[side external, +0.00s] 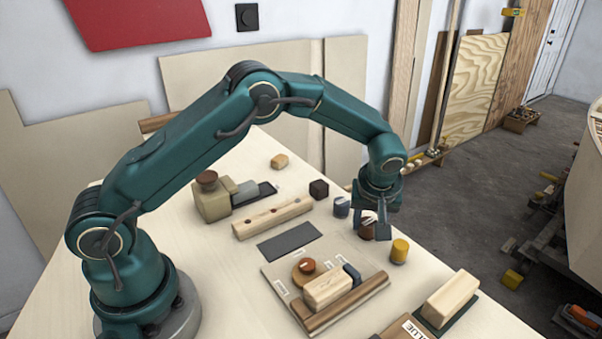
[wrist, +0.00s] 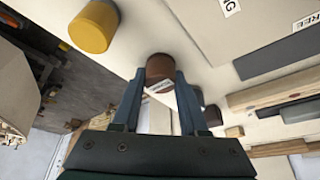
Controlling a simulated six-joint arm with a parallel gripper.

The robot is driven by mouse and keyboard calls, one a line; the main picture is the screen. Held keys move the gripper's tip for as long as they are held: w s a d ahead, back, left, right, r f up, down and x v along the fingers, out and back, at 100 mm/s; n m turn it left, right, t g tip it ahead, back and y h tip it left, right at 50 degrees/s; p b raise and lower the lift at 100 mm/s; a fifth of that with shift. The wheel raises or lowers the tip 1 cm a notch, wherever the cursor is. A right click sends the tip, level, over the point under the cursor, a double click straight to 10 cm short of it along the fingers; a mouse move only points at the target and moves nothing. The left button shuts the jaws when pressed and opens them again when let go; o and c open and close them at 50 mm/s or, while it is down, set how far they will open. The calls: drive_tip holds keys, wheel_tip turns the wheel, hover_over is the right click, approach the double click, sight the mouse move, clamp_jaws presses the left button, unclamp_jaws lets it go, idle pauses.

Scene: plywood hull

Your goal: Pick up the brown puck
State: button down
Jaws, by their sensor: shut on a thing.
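The brown puck (wrist: 160,67) is a short brown cylinder with a white label on its side. In the wrist view it sits between the two fingertips of my gripper (wrist: 160,80), which is shut on it. In the side external view the brown puck (side external: 366,230) shows partly behind the fingers of my gripper (side external: 375,229), at the right part of the pale table. The fingers hide some of it, and I cannot tell whether it touches the table.
A yellow cylinder (side external: 399,252) stands just right of the gripper, and a dark grey cylinder (side external: 341,207) just left. A dark cube (side external: 319,189) is farther back. A board (side external: 277,285) with wooden pieces lies in front. A drilled wooden block (side external: 272,217) lies left.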

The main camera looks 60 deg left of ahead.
sight(367, 220)
drive_tip(key=shift+r, duration=0.5)
drive_tip(key=r, duration=0.3)
drive_tip(key=shift+a+r, duration=0.25)
drive_tip(key=s+a+r, duration=0.5)
drive_tip(key=a+r, duration=0.1)
drive_tip(key=a, duration=0.4)
drive_tip(key=shift+r, duration=0.2)
drive_tip(key=c, duration=1.1)
unclamp_jaws()
clamp_jaws()
